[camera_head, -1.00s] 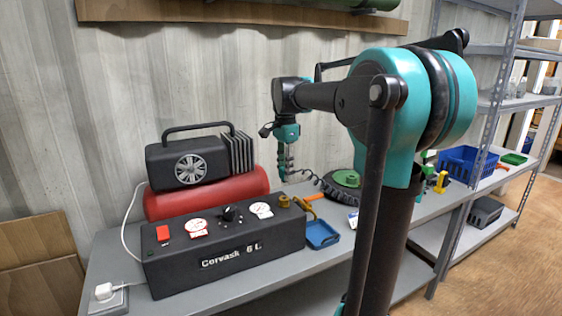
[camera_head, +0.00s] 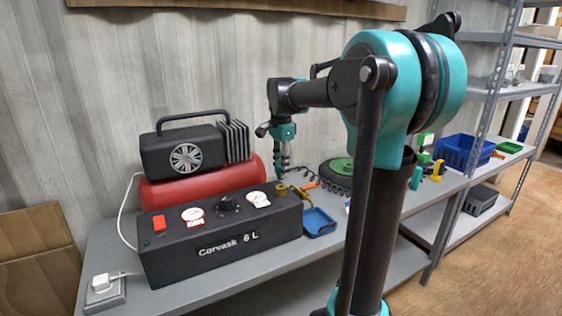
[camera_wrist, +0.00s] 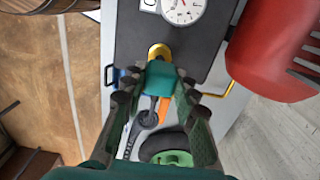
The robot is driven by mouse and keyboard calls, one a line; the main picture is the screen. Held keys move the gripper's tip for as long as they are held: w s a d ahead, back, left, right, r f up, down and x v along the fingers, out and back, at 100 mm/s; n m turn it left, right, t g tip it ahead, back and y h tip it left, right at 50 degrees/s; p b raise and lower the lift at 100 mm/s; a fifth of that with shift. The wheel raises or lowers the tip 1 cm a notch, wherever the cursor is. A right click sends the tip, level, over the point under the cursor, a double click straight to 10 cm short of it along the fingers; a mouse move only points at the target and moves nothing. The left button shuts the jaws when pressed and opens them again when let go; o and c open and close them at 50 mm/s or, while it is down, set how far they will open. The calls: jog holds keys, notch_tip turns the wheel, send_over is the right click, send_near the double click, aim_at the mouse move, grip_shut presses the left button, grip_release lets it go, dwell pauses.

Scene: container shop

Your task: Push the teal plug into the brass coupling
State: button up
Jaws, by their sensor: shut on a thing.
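My gripper (camera_head: 282,168) points down above the right end of the black compressor box. It is shut on the teal plug (camera_wrist: 160,78), which sits between the fingers in the wrist view; in the head view the plug's lower end (camera_head: 280,179) shows just below the fingertips. The brass coupling (camera_head: 281,189) stands on the box's top right, right under the plug. In the wrist view the coupling (camera_wrist: 159,51) shows as a brass ring partly covered by the plug. I cannot tell whether plug and coupling touch. A black coiled hose (camera_head: 312,181) runs right from the plug.
The black box (camera_head: 215,240) with gauges stands on the grey bench, with a red tank (camera_head: 205,186) behind it. A yellow-brown handle (camera_head: 301,195) and a blue tray (camera_head: 319,222) lie close right of the coupling. A wheel with a green hub (camera_head: 340,168) is farther right.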

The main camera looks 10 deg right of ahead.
jog(key=shift+f, duration=1.05)
jog(key=shift+f, duration=0.6)
dwell(1.3)
jog(key=o, duration=1.2)
jog(key=shift+c, duration=0.2)
notch_tip(320, 180, up, 12)
